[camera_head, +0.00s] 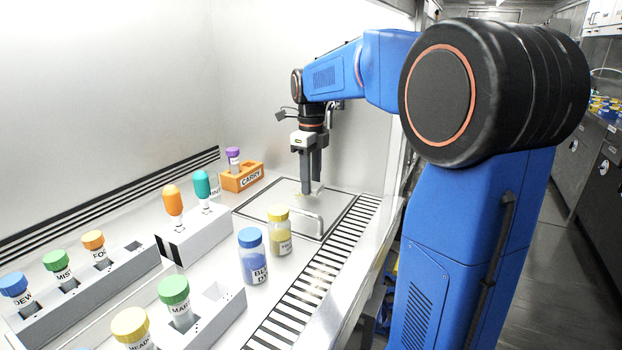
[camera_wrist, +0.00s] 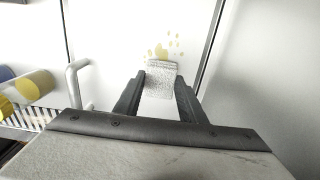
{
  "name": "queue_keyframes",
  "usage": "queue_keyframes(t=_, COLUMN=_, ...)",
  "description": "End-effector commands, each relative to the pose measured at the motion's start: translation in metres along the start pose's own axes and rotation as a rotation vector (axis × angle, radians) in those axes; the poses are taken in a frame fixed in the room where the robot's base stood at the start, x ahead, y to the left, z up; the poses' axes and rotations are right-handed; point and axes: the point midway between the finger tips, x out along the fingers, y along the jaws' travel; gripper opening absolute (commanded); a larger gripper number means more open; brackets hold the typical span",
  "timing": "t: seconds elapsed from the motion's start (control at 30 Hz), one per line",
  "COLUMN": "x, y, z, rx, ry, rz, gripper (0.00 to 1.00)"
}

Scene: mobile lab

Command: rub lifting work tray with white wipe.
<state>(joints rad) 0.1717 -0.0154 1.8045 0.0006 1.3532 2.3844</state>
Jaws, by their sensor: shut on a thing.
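The lifting work tray (camera_head: 258,208) is a flat pale panel with a dark outline and a raised bar handle (camera_head: 306,222) at its front. In the wrist view the tray (camera_wrist: 112,45) carries a yellow stain of spots (camera_wrist: 163,51). My gripper (camera_head: 311,190) points down over the tray. In the wrist view my gripper (camera_wrist: 160,88) is shut on the white wipe (camera_wrist: 160,70), a small textured pad between the fingertips. The wipe's far edge is beside the yellow spots and partly covers that area. Whether it touches the tray I cannot tell.
A yellow-capped bottle (camera_head: 280,231) and a blue-capped bottle (camera_head: 252,257) stand left of the slotted grille (camera_head: 310,283). An orange CARRY rack (camera_head: 241,177) holds a purple-capped tube behind the tray.

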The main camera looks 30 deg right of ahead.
Motion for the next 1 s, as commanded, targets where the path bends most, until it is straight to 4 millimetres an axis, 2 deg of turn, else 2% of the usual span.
queue_keyframes(t=1.0, x=0.0092, y=-0.0001, z=0.0, rx=0.0, ry=0.0, rz=0.0, gripper=0.19)
